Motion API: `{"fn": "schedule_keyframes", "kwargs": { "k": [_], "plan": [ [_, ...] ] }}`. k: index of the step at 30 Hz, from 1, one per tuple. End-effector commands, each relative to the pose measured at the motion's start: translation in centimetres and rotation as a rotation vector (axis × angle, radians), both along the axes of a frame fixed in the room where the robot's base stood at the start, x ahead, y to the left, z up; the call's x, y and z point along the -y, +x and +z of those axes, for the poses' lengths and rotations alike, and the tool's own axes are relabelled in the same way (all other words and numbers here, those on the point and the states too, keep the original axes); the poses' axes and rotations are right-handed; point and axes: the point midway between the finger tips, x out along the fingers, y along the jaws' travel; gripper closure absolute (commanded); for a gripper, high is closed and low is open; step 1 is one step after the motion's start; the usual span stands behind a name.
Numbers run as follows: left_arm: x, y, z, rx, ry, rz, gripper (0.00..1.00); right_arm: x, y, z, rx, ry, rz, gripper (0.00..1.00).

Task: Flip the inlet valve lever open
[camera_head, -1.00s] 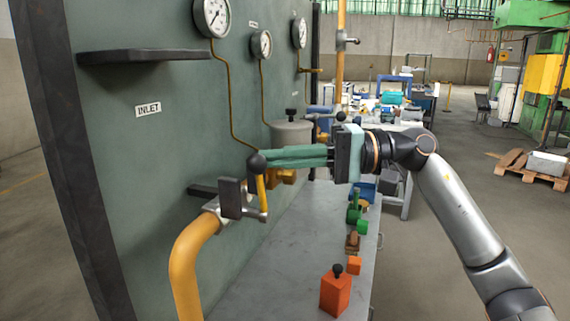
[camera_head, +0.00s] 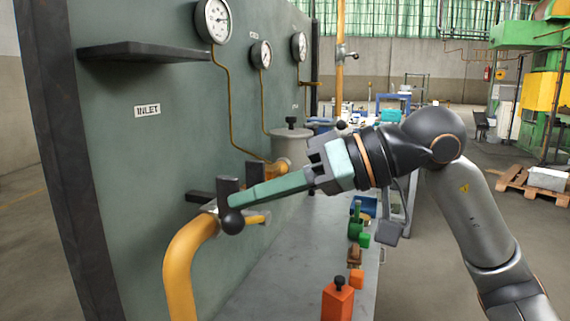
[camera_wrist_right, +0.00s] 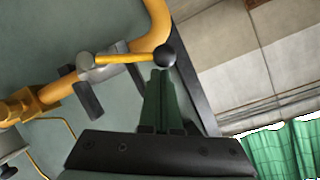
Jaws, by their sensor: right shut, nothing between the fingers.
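The inlet valve lever is a yellow bar (camera_head: 254,219) with a black ball knob (camera_head: 232,221), on the valve at the top of the bent yellow pipe (camera_head: 187,252). The bar lies about level, with its knob toward the pipe bend. In the right wrist view the bar (camera_wrist_right: 125,58) and knob (camera_wrist_right: 166,57) are both clear. My right gripper (camera_head: 236,204) has its green fingers shut and empty. The fingertips (camera_wrist_right: 161,74) are right at the knob, touching or nearly so; I cannot tell which. The left gripper is not in view.
The green panel (camera_head: 110,190) carries an INLET label (camera_head: 147,111), several gauges and a dark shelf (camera_head: 140,50). A grey tank (camera_head: 291,147) stands behind my fingers.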

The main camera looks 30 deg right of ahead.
Motion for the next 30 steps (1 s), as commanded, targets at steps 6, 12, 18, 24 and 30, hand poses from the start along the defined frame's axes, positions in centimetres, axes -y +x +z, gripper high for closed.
{"fn": "schedule_keyframes", "kwargs": {
  "k": [6,12,18,24,30],
  "plan": [
    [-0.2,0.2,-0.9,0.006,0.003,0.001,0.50,-0.8,-0.7,-1.7,0.071,-0.093,0.002,1.00],
    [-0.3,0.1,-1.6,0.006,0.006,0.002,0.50,-1.3,-1.0,-2.5,0.068,-0.089,0.002,1.00],
    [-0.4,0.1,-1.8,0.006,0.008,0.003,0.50,-1.4,-1.1,-2.9,0.068,-0.089,0.002,1.00],
    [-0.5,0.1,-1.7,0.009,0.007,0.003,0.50,-1.5,-1.2,-3.1,0.068,-0.088,0.002,1.00],
    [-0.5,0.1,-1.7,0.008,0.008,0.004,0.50,-1.5,-1.2,-3.1,0.067,-0.087,0.002,1.00]
  ]
}}
